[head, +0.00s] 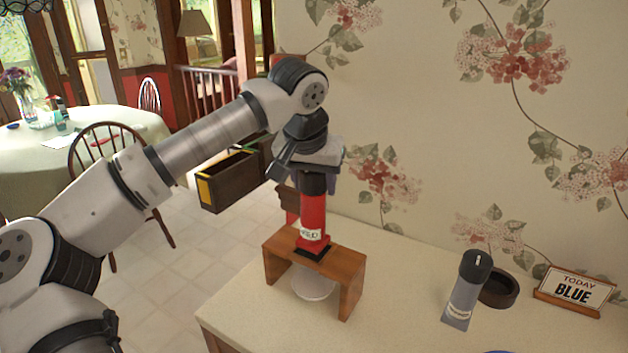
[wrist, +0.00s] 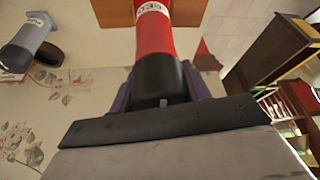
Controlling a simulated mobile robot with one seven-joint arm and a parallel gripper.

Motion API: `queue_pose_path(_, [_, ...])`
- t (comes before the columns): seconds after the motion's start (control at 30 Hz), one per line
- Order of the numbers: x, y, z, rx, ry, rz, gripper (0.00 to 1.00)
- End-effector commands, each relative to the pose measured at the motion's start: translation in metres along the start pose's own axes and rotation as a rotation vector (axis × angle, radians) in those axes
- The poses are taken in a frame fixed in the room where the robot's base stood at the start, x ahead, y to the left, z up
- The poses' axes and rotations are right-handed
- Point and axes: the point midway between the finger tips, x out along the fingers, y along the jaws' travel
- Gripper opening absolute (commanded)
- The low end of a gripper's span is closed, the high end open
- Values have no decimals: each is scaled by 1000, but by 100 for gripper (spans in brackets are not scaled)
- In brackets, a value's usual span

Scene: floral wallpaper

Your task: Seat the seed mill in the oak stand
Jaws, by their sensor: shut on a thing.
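The seed mill (head: 312,218) is a red cylinder with a dark top and a white label. My gripper (head: 314,180) is shut on its dark top and holds it upright. The oak stand (head: 347,268) is a brown wooden bridge on the counter, with a black square (head: 305,247) on its top. The mill's lower end is over that black square. I cannot tell whether it has entered the stand. In the wrist view, the mill (wrist: 154,35) runs from my gripper (wrist: 160,88) towards the stand (wrist: 190,14), its far end cut off by the frame.
A white dish (head: 313,288) sits under the stand. To the right are a grey mill-like bottle (head: 465,292), a dark round holder (head: 499,291) and a "TODAY BLUE" sign (head: 569,290). A blue edge shows at the bottom (head: 500,351). The floral wall rises close behind the counter.

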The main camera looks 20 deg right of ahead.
Motion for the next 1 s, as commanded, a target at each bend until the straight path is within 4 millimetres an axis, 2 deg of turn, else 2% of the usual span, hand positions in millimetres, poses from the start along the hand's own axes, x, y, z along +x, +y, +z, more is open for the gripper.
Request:
queue_pose_path(0.43, [0,0,0,0,1,0,14])
queue_pose_path(1.0, [13,0,5,0,2,0,14])
